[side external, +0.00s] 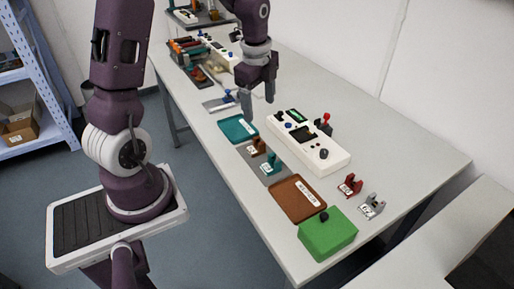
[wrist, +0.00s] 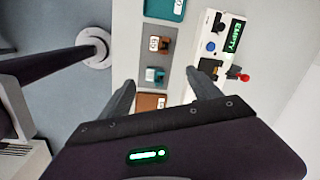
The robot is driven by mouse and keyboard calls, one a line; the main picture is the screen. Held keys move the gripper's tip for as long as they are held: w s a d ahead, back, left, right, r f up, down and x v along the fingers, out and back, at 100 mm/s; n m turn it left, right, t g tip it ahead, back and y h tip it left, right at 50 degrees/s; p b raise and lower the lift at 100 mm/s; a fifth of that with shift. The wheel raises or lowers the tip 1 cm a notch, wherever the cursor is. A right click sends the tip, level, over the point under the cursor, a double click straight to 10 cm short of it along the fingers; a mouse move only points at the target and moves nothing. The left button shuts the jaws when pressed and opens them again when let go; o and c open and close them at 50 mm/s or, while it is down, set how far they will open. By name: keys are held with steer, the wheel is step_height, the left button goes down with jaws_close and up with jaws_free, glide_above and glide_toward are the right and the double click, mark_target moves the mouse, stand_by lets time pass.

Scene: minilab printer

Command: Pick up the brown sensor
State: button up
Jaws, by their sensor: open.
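The brown sensor (side external: 257,146) stands on a grey mat (side external: 247,153) on the table, beside a teal sensor (side external: 271,166). In the wrist view the brown sensor (wrist: 164,45) carries a white label and lies beyond my fingertips, with the teal sensor (wrist: 158,75) nearer, between the fingers in the picture. My gripper (side external: 258,106) is open and empty, pointing down above the table. It also shows in the wrist view (wrist: 161,79) with its fingers wide apart.
A white console (side external: 306,141) with knobs and a red lever stands right of the mat. A teal tray (side external: 238,128) and a brown tray (side external: 297,198) lie at either end. A green box (side external: 328,234), red sensor (side external: 350,186) and grey sensor (side external: 372,206) stand nearer the front.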

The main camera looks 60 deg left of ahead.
mark_target(253, 145)
steer(key=a+f+m, duration=0.1)
steer(key=a+f, duration=0.1)
steer(key=f, duration=0.1)
steer(key=a+f+m, duration=0.1)
steer(key=a+f, duration=0.1)
steer(key=f, duration=0.1)
steer(key=w+a+f+m+g, duration=0.1)
steer(key=f+m, duration=0.1)
steer(key=f, duration=0.2)
steer(key=shift+a+h, duration=0.4)
step_height(253, 145, down, 7)
steer(key=shift+w+a+f, duration=0.1)
steer(key=shift+w+a, duration=0.05)
steer(key=c, duration=1.4)
step_height(253, 145, up, 10)
steer(key=shift+r, duration=0.1)
steer(key=shift+c, duration=0.2)
steer(key=shift+w, duration=0.1)
